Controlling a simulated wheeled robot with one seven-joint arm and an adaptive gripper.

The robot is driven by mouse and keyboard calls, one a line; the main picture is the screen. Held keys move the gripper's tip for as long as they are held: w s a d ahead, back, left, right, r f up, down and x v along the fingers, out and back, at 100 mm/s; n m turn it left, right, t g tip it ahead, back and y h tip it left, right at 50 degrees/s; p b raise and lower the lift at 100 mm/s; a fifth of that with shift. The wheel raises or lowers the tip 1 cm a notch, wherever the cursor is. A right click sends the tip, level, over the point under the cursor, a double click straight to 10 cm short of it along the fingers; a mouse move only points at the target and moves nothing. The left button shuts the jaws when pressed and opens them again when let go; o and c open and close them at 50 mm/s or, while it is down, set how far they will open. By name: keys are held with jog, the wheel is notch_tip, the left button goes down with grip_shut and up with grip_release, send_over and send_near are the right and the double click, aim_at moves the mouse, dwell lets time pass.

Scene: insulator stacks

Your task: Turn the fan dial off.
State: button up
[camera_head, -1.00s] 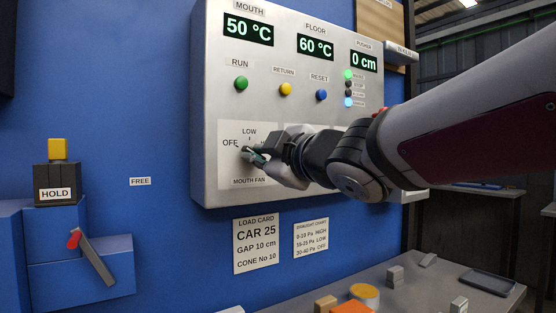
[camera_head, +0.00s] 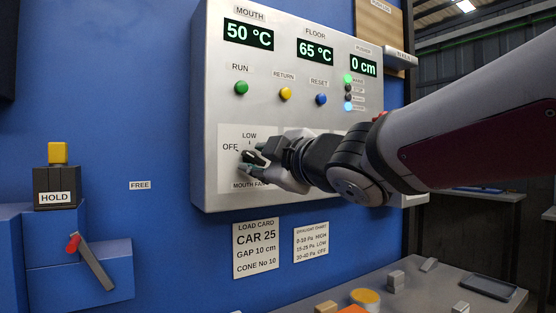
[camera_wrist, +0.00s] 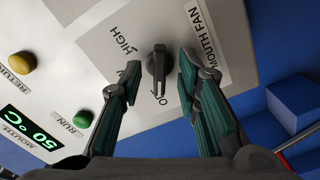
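The mouth fan dial (camera_head: 253,157) is a black knob on a pale plate at the lower left of the steel panel. It also shows in the wrist view (camera_wrist: 158,68), with its long axis running toward the OFF label. Which end is the pointer is hard to tell. My gripper (camera_head: 251,158) is at the dial, with one finger above it and one below in the head view. In the wrist view my gripper (camera_wrist: 158,64) is open, with teal-padded fingers on both sides of the knob and gaps showing. A finger covers the LOW label there.
Green RUN (camera_head: 241,88), yellow RETURN (camera_head: 286,94) and blue RESET (camera_head: 321,99) buttons sit above the dial. Displays read mouth 50 °C, floor 65 °C and pusher 0 cm. A red-tipped lever (camera_head: 88,259) is at left. A grey table (camera_head: 430,285) with blocks stands below.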

jog(key=v, duration=1.2)
jog(key=shift+d, duration=0.1)
